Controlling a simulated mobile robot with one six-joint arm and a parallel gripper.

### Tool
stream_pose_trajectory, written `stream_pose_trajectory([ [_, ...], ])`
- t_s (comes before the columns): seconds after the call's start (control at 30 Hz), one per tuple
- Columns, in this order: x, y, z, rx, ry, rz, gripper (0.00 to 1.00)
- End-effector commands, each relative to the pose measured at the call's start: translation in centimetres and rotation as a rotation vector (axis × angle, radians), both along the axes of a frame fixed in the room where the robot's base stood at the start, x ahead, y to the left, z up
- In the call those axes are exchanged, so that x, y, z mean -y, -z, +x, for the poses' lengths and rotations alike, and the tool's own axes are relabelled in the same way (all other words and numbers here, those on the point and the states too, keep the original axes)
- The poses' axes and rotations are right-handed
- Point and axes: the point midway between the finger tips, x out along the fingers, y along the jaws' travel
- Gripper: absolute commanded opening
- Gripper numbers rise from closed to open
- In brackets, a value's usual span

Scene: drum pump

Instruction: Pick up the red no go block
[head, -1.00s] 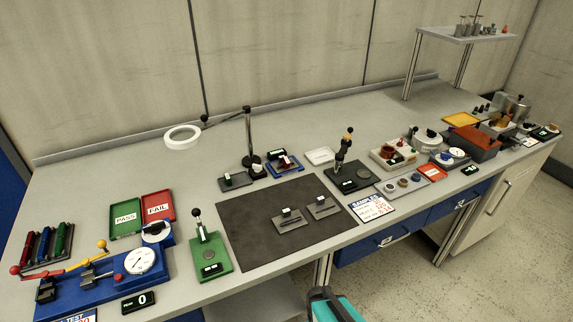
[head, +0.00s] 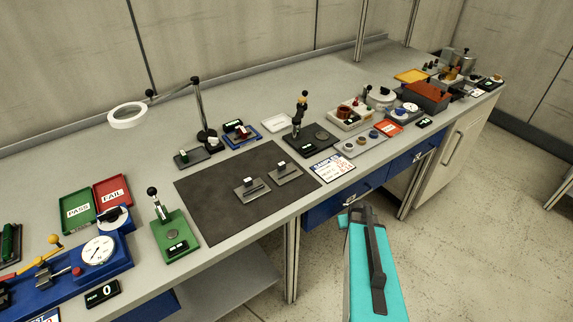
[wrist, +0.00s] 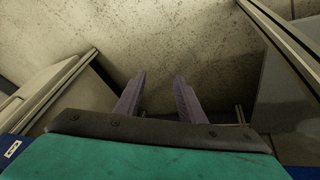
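I cannot make out for certain a red no go block. Small red parts show on the beige block fixture (head: 350,117) toward the right of the bench, and a red part sits on the blue fixture (head: 241,133) behind the dark mat. They are too small to identify. My gripper (wrist: 159,78) shows in the wrist view with its two purple fingers apart and nothing between them. It points at the speckled floor and a wall or cabinet gap. In the head view my teal arm hangs in front of the bench, off the tabletop.
The dark mat (head: 215,215) carries two small grey blocks. A green fixture (head: 176,240), the red FAIL tray (head: 113,192) and the green PASS tray (head: 78,208) lie left. A ring lamp (head: 128,115) stands over the back. An orange-brown bin (head: 425,97) stands far right.

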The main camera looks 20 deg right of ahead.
Motion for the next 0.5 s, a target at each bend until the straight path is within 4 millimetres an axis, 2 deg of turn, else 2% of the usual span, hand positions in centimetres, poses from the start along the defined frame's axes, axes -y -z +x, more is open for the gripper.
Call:
stream_pose_trajectory([
  [0.03, 2.1, -0.7, 0.3, 0.027, 0.015, -0.024, 0.36],
  [0.2, 7.8, -3.4, 0.9, 0.101, 0.046, -0.103, 0.36],
  [0.5, 15.6, -7.8, 0.9, 0.179, 0.087, -0.206, 0.36],
])
